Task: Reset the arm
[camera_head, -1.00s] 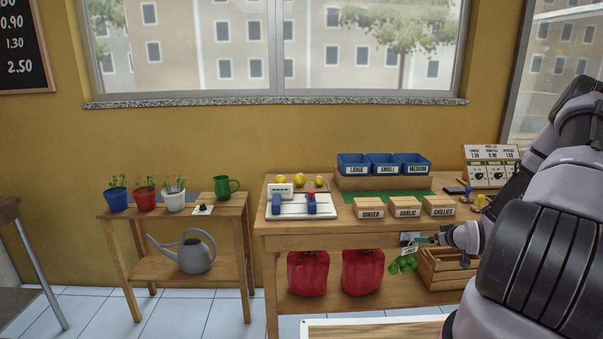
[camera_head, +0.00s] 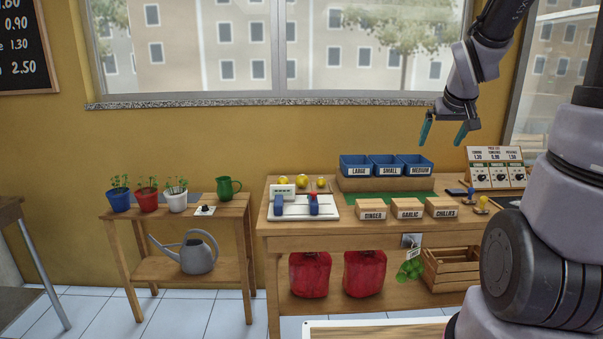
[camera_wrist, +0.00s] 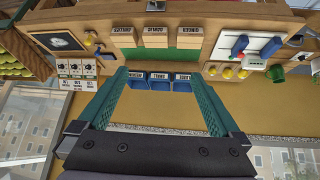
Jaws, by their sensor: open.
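In the wrist view my gripper (camera_wrist: 160,100) is also open and empty, and the picture is upside down. The blue bins (camera_wrist: 160,80) show beyond the fingertips there, apart from them. My arm comes in from the right side of the head view and bends over at the top.
The wooden table (camera_head: 300,231) holds blue bins (camera_head: 387,166), three labelled boxes (camera_head: 407,208), a white board (camera_head: 325,209) and a dial panel (camera_head: 495,175). Red sacks (camera_head: 364,273) and a wooden crate (camera_head: 450,270) sit below. A plant stand (camera_head: 170,209) is at left. Air around my gripper is clear.

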